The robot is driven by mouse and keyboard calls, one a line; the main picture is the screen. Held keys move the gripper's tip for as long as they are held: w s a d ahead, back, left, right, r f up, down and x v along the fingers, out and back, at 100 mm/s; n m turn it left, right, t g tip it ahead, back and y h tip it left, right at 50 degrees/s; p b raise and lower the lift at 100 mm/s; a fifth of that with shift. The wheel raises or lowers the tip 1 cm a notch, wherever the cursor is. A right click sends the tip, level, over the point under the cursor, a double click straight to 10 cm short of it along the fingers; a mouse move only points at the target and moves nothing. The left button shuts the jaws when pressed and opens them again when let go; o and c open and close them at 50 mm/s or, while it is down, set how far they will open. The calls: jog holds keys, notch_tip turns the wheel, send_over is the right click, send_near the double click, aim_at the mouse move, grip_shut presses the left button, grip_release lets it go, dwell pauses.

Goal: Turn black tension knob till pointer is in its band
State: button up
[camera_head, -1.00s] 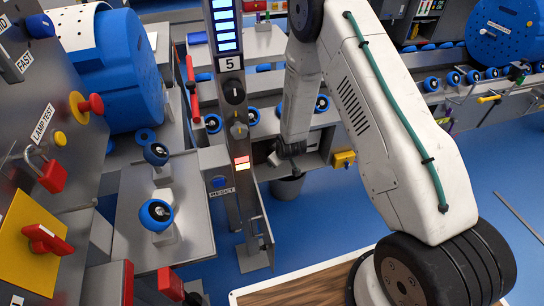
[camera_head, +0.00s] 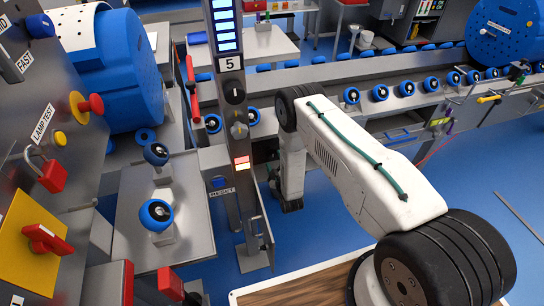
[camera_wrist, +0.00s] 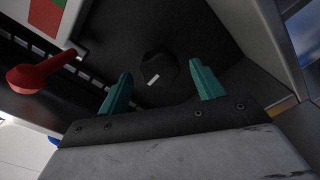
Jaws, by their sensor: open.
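In the wrist view a black knob (camera_wrist: 158,69) with a short white mark sits on a dark panel, ahead of my gripper (camera_wrist: 161,75). My gripper's two teal fingers stand apart, one on each side of the knob as seen; I cannot tell how far in front of it they are. No contact shows. A green and red patch (camera_wrist: 48,15) is at the top left, partly cut off; no pointer can be made out there. In the head view my gripper (camera_head: 291,205) is low beside the grey post, its fingers unclear; this knob is not seen there.
A red lever (camera_wrist: 40,72) juts out at the left of the wrist view. In the head view a grey post (camera_head: 242,190) marked 5, with another black knob (camera_head: 235,92), stands just left of my arm. Blue floor (camera_head: 480,220) lies open at the right.

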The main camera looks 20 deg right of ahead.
aim_at(273, 158)
jog(key=shift+w, duration=1.9)
jog(key=c, duration=1)
jog(key=shift+m, duration=0.3)
